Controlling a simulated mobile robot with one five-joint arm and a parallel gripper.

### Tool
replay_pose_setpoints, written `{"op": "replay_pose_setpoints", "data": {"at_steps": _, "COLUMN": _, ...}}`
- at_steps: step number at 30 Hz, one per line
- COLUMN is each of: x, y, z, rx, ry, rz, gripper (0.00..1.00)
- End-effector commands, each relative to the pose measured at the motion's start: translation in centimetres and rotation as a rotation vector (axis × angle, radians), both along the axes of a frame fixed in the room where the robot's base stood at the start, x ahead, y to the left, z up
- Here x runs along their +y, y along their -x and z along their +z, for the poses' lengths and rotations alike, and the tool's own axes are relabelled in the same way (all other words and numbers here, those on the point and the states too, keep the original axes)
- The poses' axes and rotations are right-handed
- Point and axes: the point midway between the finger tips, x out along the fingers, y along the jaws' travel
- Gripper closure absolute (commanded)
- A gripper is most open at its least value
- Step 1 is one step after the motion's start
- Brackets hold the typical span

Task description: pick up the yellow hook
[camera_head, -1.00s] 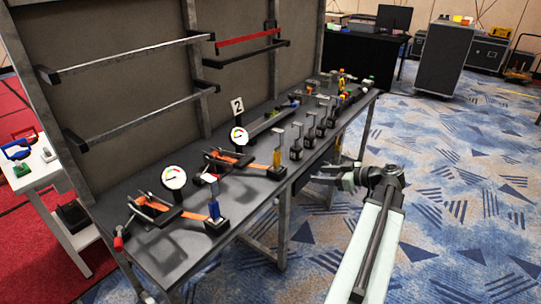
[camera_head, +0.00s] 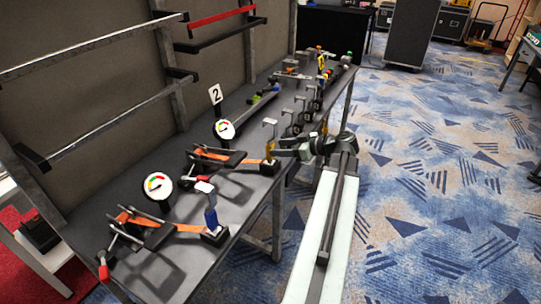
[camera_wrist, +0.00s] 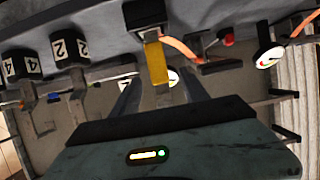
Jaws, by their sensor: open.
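The yellow hook (camera_wrist: 157,62) stands on a dark block at the table edge. In the wrist view it hangs down from the top of the picture, in line with the gap between my fingers. My gripper (camera_wrist: 163,92) is open, one dark finger on each side of the hook's lower part in the picture. I cannot tell if either finger touches it. In the head view my gripper (camera_head: 277,150) is right beside the hook (camera_head: 268,150) and partly covers it.
A blue hook (camera_head: 211,217) on a block stands nearer on the table (camera_head: 185,262). Several blocks with hooks stand farther along, and numbered blocks (camera_wrist: 63,48) show in the wrist view. Two round gauges (camera_head: 157,186) stand behind.

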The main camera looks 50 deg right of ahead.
Motion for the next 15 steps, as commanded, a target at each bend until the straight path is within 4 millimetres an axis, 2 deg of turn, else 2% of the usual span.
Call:
{"op": "replay_pose_setpoints", "data": {"at_steps": 4, "x": 0.2, "y": -0.9, "z": -0.6, "rx": 0.000, "ry": 0.000, "rz": 0.001, "gripper": 0.47}}
{"op": "replay_pose_setpoints", "data": {"at_steps": 11, "x": 0.9, "y": -4.3, "z": -2.2, "rx": 0.000, "ry": 0.001, "rz": 0.001, "gripper": 0.47}}
{"op": "replay_pose_setpoints", "data": {"at_steps": 15, "x": 1.0, "y": -4.6, "z": -2.0, "rx": 0.000, "ry": -0.001, "rz": -0.001, "gripper": 0.47}}
